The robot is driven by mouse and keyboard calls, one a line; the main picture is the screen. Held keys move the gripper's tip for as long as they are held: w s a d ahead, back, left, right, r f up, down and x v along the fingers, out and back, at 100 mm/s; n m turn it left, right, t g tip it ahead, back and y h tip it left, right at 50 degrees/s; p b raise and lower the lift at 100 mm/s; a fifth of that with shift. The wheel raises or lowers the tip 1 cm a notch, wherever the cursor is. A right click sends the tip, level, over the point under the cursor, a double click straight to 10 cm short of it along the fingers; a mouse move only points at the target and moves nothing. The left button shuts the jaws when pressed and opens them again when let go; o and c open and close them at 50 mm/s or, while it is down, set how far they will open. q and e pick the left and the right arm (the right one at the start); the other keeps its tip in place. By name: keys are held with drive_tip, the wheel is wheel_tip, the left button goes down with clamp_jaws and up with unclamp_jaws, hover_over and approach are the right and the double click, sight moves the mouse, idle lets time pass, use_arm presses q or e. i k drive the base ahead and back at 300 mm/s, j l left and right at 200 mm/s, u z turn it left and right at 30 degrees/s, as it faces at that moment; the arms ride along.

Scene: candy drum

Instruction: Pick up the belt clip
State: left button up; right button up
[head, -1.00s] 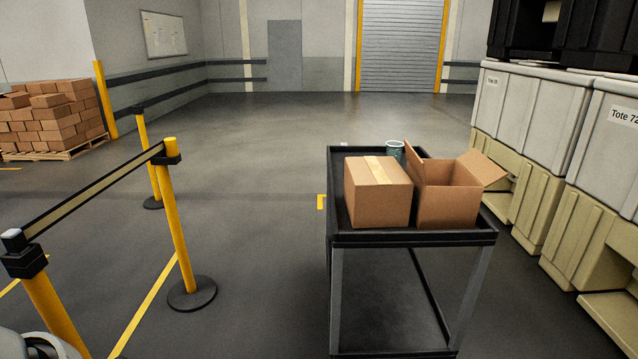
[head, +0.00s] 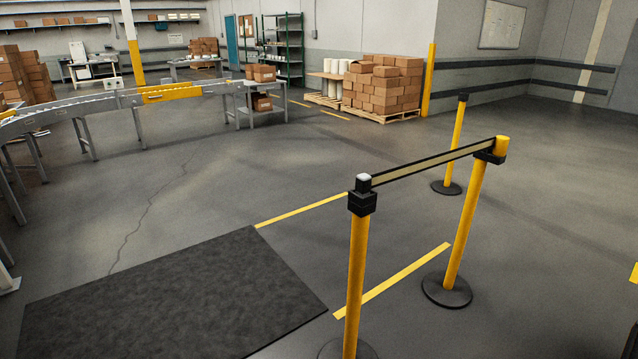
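The belt clip (head: 363,178) looks like a small light-grey piece at the near end of the retractable belt (head: 430,162). It sits at the black head of the near yellow post (head: 356,275). The belt runs from there to the head of a second yellow post (head: 468,220), farther back and to the right. Both posts stand upright. Neither of my grippers shows in the head view.
A third yellow post (head: 456,140) stands behind. A dark mat (head: 170,300) lies at the lower left. A conveyor (head: 120,102) crosses the left. Stacked boxes on a pallet (head: 385,88) stand at the back. Floor between mat and conveyor is clear.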

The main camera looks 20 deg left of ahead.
sight(363, 182)
drive_tip(key=u, duration=0.25)
drive_tip(key=i+u, duration=0.2)
drive_tip(key=i, duration=0.35)
drive_tip(key=i+u, duration=0.2)
drive_tip(key=i, duration=0.35)
drive_tip(key=i+l+u, duration=0.2)
drive_tip(key=i, duration=0.35)
drive_tip(key=i+l+u, duration=0.15)
drive_tip(key=i, duration=0.35)
drive_tip(key=l, duration=0.1)
